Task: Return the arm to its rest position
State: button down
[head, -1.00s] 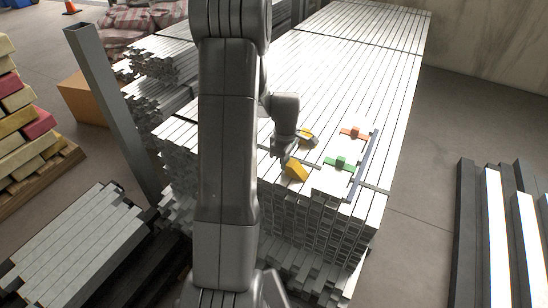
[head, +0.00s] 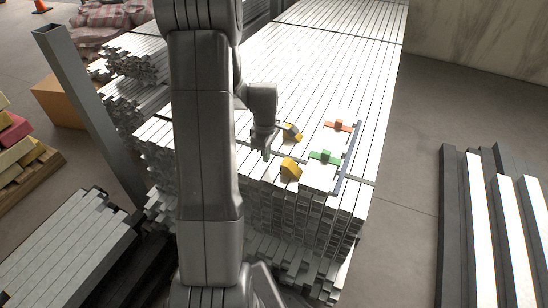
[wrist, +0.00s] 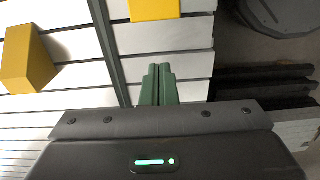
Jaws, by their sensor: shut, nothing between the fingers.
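My gripper (head: 266,152) hangs at the end of my arm, left of two yellow blocks on the stack of white metal bars (head: 330,60). In the wrist view its two green fingers (wrist: 158,84) are together with nothing between them. The nearer yellow block (head: 291,169) and the farther yellow-and-dark block (head: 292,132) stand apart from the gripper. Yellow blocks also show in the wrist view at the left (wrist: 27,58) and at the top (wrist: 154,9). My arm hides part of the stack.
An orange piece (head: 339,125) and a green piece (head: 326,157) sit on the stack beside a dark bar (head: 347,158). More bars (head: 490,220) lie at the right, with bare floor (head: 408,190) between.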

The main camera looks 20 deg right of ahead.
notch_tip(320, 180, up, 9)
jog(key=p, duration=0.1)
jog(key=shift+s+f, duration=0.15)
jog(key=shift+s, duration=0.05)
jog(key=shift+f, duration=0.15)
jog(key=b, duration=0.2)
send_over(275, 168)
jog(key=w+a, duration=0.2)
notch_tip(275, 168, down, 8)
jog(key=shift+d+f, duration=0.1)
jog(key=shift+f, duration=0.1)
jog(key=shift+s+d+f, duration=0.1)
jog(key=shift+s+f, duration=0.05)
jog(key=shift+f, duration=0.25)
jog(key=shift+s+d+f, duration=0.1)
jog(key=shift+f, duration=0.3)
jog(key=s+d, duration=0.2)
jog(key=shift+s+d+r, duration=0.1)
jog(key=shift+s+d, duration=0.1)
jog(key=shift+s, duration=0.15)
jog(key=shift+w+a, duration=0.35)
jog(key=shift+w, duration=0.05)
jog(key=shift+w+a, duration=0.2)
jog(key=shift+w, duration=0.1)
